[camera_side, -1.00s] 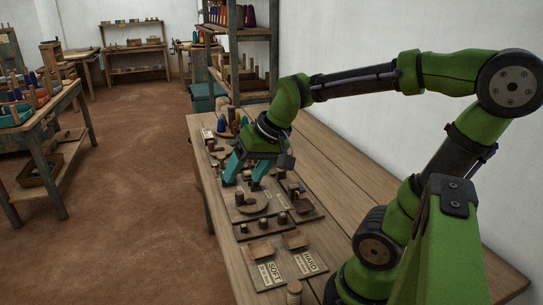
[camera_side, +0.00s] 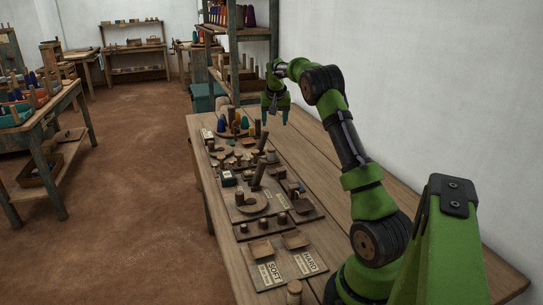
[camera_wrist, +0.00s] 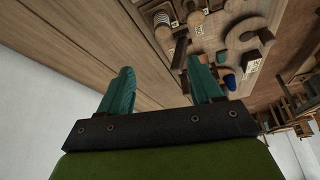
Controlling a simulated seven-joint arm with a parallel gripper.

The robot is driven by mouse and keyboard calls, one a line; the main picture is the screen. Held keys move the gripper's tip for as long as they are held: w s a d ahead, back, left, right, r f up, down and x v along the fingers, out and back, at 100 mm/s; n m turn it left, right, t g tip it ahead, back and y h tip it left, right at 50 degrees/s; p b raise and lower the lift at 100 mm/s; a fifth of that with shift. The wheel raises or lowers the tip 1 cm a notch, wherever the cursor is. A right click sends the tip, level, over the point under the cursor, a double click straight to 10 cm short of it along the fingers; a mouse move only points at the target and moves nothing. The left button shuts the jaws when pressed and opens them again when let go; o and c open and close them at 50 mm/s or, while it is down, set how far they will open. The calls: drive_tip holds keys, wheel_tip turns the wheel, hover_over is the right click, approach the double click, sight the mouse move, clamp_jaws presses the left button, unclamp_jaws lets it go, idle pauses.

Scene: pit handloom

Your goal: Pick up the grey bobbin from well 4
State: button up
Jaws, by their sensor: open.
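My gripper (camera_side: 275,118) is open and raised over the far end of the wooden table (camera_side: 345,185), behind and to the right of the boards. The wrist view shows its two teal fingers apart with nothing between them (camera_wrist: 160,68). Several small dark bobbins or pegs stand in a row on a low board (camera_side: 318,213) in the side view. They are too small to tell which is the grey bobbin or which well is number 4.
Two shallow trays (camera_side: 259,249) stand near labels reading SOFT (camera_side: 271,272) and HARD (camera_side: 309,262). Coloured cones (camera_side: 244,123) stand at the table's far left. A shelf (camera_side: 240,60) rises behind the table. The table's right strip is clear.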

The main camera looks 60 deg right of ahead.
hover_over(271, 149)
drive_tip(key=s+a, duration=0.2)
drive_tip(key=f, duration=0.9)
drive_tip(key=shift+w+d+f, duration=0.15)
drive_tip(key=shift+d+f, duration=0.1)
drive_tip(key=shift+f, duration=0.05)
drive_tip(key=shift+a+x, duration=0.15)
drive_tip(key=shift+x, duration=1.4)
drive_tip(key=shift+a+x, duration=0.15)
drive_tip(key=shift+x, duration=1.4)
drive_tip(key=shift+w, duration=0.15)
drive_tip(key=c, duration=1.1)
